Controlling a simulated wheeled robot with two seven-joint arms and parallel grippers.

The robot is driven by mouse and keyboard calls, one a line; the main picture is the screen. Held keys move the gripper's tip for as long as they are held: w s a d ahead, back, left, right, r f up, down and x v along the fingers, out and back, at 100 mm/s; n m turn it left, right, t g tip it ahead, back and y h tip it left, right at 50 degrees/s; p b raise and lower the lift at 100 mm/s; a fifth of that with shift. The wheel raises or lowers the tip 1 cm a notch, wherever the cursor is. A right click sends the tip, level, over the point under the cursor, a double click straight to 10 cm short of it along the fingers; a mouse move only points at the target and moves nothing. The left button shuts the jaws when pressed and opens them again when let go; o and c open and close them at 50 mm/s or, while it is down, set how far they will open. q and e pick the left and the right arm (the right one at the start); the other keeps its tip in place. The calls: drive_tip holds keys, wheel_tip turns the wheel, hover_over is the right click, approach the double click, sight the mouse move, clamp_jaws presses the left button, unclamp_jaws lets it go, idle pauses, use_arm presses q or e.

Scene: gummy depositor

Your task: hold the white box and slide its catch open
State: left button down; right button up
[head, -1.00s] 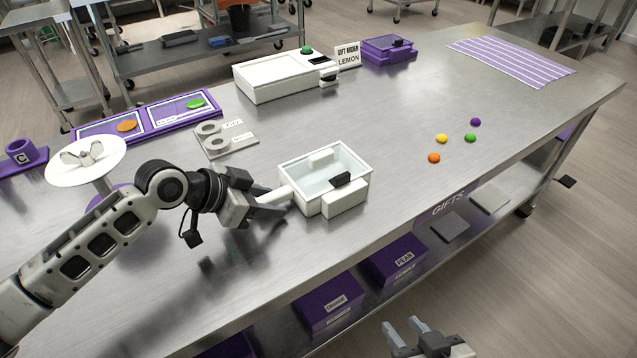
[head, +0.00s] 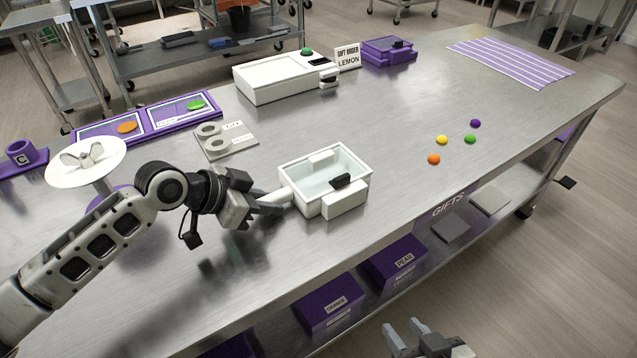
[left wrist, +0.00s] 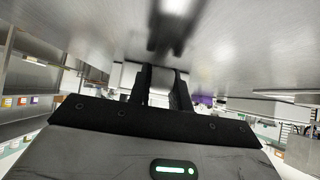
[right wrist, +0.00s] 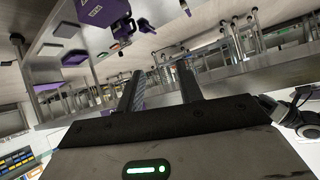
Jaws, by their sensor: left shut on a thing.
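The white box (head: 300,178) is an open-topped tray on the steel table, with a handle (head: 281,196) on its left side. A black catch (head: 341,181) sits at its front right, above a small white block (head: 345,199). My left gripper (head: 276,202) is shut on the handle; in the left wrist view its fingers (left wrist: 163,88) stand close together before a pale shape. My right gripper (head: 407,333) is at the bottom edge of the head view, in front of the table and away from the box. Its fingers (right wrist: 160,92) are apart and empty.
Several coloured gummies (head: 442,140) lie right of the box. A white machine (head: 285,80) with a green button and a LEMON sign (head: 347,57) stand behind. A grey two-ring holder (head: 225,139) is at back left. Purple bins (head: 330,302) sit on the lower shelf.

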drive_tip(key=shift+o, duration=0.3)
drive_tip(key=o, duration=0.3)
drive_tip(key=n+y, duration=0.4)
drive_tip(key=n, duration=0.1)
approach(343, 178)
drive_tip(key=x, duration=0.8)
drive_tip(key=shift+w+a+f, duration=0.15)
drive_tip(key=shift+w+a, duration=0.05)
drive_tip(key=shift+w, duration=0.1)
